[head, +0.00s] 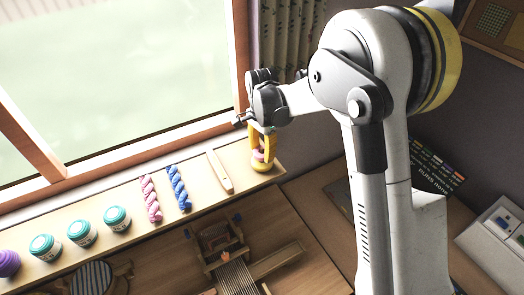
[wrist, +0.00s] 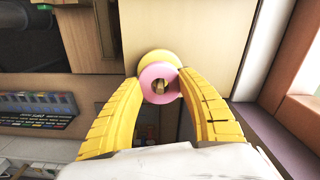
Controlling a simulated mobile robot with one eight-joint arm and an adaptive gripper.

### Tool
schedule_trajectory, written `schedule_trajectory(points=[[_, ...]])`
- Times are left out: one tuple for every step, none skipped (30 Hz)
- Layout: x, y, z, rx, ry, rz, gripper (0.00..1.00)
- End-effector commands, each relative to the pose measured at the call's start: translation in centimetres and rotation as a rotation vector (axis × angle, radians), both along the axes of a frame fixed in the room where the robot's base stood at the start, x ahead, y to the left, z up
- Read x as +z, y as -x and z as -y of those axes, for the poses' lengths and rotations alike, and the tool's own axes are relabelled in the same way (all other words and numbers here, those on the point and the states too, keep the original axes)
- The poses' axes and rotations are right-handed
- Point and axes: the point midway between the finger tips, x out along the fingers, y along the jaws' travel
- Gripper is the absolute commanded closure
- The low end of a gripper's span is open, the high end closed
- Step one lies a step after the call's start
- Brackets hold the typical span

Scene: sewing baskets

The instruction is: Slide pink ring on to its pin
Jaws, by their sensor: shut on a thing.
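The pink ring (wrist: 147,76) is between the yellow fingers of my gripper (wrist: 161,78), which are shut on it. In the head view the ring (head: 258,155) shows small between the fingertips of my gripper (head: 261,153), low over the sill's right end. A round yellow piece (wrist: 157,56) lies under and just beyond the ring; it also shows in the head view (head: 262,168). A tan, wood-coloured pin (wrist: 161,85) shows inside the ring's hole. I cannot tell whether the ring is around the pin or only above its tip.
The window frame (head: 160,140) stands close behind. A small loom (head: 225,245) is on the lower table.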

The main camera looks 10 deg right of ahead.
Motion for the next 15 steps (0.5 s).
schedule_trajectory(points=[[-0.2, 0.0, 0.0, 0.0, 0.0, 0.0, 0.97], [-0.3, 0.0, 0.0, 0.0, 0.0, 0.0, 0.97], [-0.4, 0.0, 0.0, 0.0, 0.0, 0.0, 0.97], [-0.5, 0.0, 0.0, 0.0, 0.0, 0.0, 0.97], [-0.6, 0.0, 0.0, 0.0, 0.0, 0.0, 0.97], [-0.7, 0.0, 0.0, 0.0, 0.0, 0.0, 0.97], [-0.8, 0.0, 0.0, 0.0, 0.0, 0.0, 0.97], [-0.8, 0.0, 0.0, 0.0, 0.0, 0.0, 0.97], [-0.9, 0.0, 0.0, 0.0, 0.0, 0.0, 0.97], [-1.0, 0.0, 0.0, 0.0, 0.0, 0.0, 0.97], [-1.1, 0.0, 0.0, 0.0, 0.0, 0.0, 0.97], [-1.2, 0.0, 0.0, 0.0, 0.0, 0.0, 0.97], [-1.3, 0.0, 0.0, 0.0, 0.0, 0.0, 0.97], [-1.3, 0.0, 0.0, 0.0, 0.0, 0.0, 0.97], [-1.4, 0.0, 0.0, 0.0, 0.0, 0.0, 0.97]])
